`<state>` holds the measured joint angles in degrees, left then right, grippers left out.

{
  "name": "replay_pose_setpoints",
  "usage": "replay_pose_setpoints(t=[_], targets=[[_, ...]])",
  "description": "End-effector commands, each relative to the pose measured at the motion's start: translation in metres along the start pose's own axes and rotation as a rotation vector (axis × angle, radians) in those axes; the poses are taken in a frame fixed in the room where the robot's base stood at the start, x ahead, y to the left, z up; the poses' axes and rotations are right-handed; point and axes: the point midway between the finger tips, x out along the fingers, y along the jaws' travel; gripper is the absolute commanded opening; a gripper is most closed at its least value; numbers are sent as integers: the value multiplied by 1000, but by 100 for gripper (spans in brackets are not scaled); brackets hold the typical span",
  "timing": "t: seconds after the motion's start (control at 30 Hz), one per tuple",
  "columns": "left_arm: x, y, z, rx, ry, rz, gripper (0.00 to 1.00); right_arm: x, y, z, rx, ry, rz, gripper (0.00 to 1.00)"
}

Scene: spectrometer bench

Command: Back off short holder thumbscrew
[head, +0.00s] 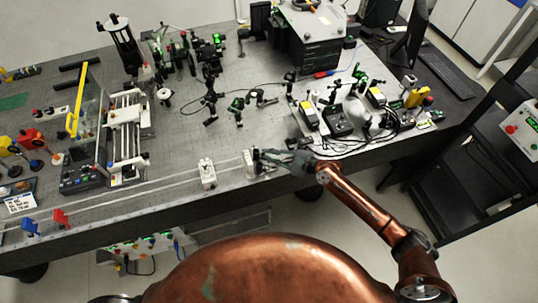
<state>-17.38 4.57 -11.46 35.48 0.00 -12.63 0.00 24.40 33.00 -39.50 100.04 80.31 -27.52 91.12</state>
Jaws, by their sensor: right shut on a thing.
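My right gripper (268,158) reaches in from the right, low over the front part of the bench. Its fingers are shut at the right side of a pale holder (249,163) on the rail. The thumbscrew is hidden by the fingers, and how far it is turned cannot be seen. A second pale holder (208,174) stands on the rail to the left, apart from the gripper. Which holder is the short one is hard to tell at this size. My left gripper is not in view.
The long rail (130,195) runs along the bench's front edge. Optical mounts (237,108) and cables stand behind the gripper. Small boxes and cables (338,122) crowd the bench to its right. A framed instrument (125,130) stands at left. Bare bench top (185,135) lies between.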

Motion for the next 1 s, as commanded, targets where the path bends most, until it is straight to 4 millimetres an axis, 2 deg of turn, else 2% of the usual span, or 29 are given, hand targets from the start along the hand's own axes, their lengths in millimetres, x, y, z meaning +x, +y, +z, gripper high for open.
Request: replay_pose_setpoints(t=[0.1, 0.37, 0.7, 1.0], targets=[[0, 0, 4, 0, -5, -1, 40, 0, 0, 0, 0, 1, 0, 0], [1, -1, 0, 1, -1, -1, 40, 0, 1, -1, -8, 0, -3, 0], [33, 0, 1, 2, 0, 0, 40, 1, 7, -4, -285, -1, -119, 0], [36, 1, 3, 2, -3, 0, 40, 0, 4, -2, -347, 2, -142, 0]])
